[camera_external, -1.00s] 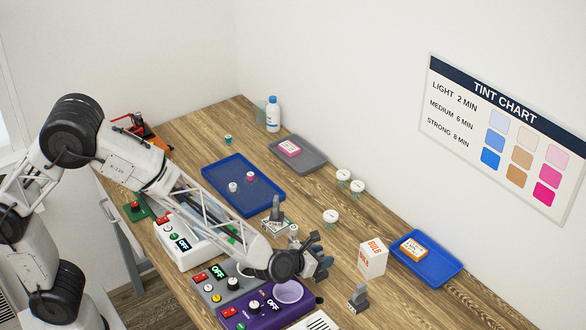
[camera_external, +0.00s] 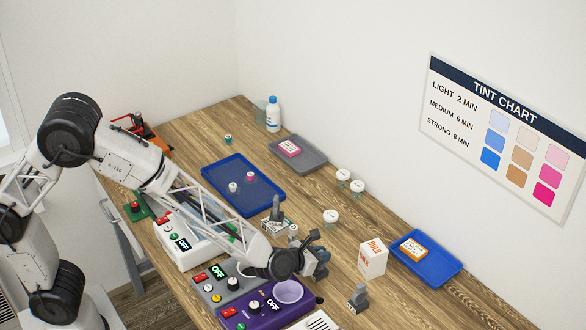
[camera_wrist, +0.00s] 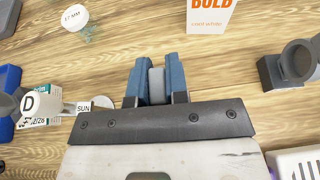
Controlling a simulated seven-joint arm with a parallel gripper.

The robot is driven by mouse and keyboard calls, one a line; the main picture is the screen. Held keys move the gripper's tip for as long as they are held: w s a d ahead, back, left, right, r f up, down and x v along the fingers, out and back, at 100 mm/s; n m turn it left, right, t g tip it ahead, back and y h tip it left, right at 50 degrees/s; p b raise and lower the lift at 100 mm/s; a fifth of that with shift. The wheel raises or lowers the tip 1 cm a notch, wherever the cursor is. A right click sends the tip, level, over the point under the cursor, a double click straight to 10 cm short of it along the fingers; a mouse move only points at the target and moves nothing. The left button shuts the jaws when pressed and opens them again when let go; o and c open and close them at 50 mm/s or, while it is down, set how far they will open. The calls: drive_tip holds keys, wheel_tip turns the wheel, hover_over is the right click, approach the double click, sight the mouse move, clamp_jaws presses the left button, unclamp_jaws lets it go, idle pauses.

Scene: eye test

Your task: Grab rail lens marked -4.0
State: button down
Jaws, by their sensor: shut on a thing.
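My gripper (camera_wrist: 158,85) has its two blue fingers closed on a grey piece (camera_wrist: 156,84) in the wrist view. No marking shows on this piece, so I cannot tell whether it is the lens marked -4.0. In the external view my gripper (camera_external: 318,258) is over the right part of the table, left of the bulb box, and the held piece is hard to make out. A dark grey stand with a round ring (camera_wrist: 298,60) stands right of my gripper in the wrist view. It appears to be the grey stand (camera_external: 358,298) near the table's front edge. No -4.0 marking is readable.
The white bulb box (camera_external: 373,258) and a blue tray (camera_external: 447,275) with an orange-labelled box stand to the right. White-lidded jars (camera_external: 331,216) stand behind my gripper. A purple control box (camera_external: 262,313) and a grey one (camera_external: 216,291) lie left of it. Another grey stand (camera_external: 277,210) is farther back.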

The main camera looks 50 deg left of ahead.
wheel_tip(320, 180, up, 9)
drive_tip(key=shift+r, duration=0.15)
idle(0.4)
idle(0.5)
